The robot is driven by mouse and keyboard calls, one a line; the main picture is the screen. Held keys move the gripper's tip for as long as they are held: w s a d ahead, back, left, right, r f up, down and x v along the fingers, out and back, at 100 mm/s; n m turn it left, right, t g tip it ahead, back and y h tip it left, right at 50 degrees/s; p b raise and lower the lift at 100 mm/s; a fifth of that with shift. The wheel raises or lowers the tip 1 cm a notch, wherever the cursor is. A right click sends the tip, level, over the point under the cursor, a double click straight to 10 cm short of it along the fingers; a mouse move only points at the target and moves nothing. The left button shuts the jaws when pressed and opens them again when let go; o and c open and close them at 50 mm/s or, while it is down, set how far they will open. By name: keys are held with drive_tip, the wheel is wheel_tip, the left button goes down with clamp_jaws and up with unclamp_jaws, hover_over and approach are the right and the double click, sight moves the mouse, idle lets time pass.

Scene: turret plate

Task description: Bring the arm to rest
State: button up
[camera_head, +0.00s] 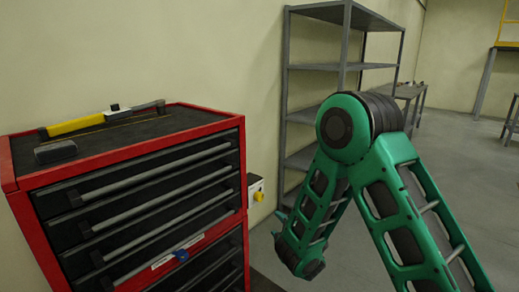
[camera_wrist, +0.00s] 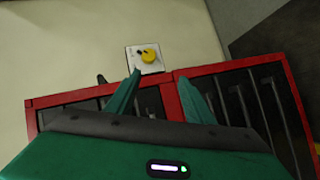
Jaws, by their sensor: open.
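My green arm is bent in the right half of the head view, with its elbow high and its forearm pointing down and left. My gripper (camera_wrist: 162,95) shows in the wrist view with its two green fingers apart and nothing between them. In the head view the gripper end is low, to the right of the red tool cabinet (camera_head: 125,157), and its fingers are hard to make out. In the wrist view the cabinet (camera_wrist: 225,70) lies beyond the fingers. A wall box with a yellow knob (camera_wrist: 150,54) shows just past the left fingertip.
A yellow-handled tool (camera_head: 85,123) and a dark block (camera_head: 55,152) lie on the cabinet top. The wall box (camera_head: 256,190) is beside the cabinet. A grey shelf rack (camera_head: 345,68) stands behind my arm. Open floor (camera_head: 455,160) lies to the right.

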drive_tip(key=d+r+m+g+h, duration=0.1)
drive_tip(key=d+r+m+h, duration=0.15)
drive_tip(key=d, duration=0.55)
drive_tip(key=d+r+m+g+h, duration=0.1)
drive_tip(key=d+r+m+h, duration=0.2)
drive_tip(key=d, duration=0.5)
drive_tip(key=s+d+r+m+g+h, duration=0.35)
drive_tip(key=s+d+m, duration=0.55)
drive_tip(key=d, duration=0.6)
drive_tip(key=s+d+r+m+g+y, duration=0.2)
drive_tip(key=s+d+m+g, duration=0.15)
drive_tip(key=s, duration=0.95)
drive_tip(key=s+d+r+m+g+y, duration=0.1)
drive_tip(key=s+d+r+m+g, duration=0.2)
drive_tip(key=s, duration=0.9)
drive_tip(key=s+a+m+g+y, duration=0.2)
drive_tip(key=s+a+m, duration=0.1)
drive_tip(key=s, duration=0.8)
drive_tip(key=shift+s+r+m+y, duration=0.15)
drive_tip(key=shift+r+m+y, duration=0.1)
drive_tip(key=shift+m+y, duration=0.05)
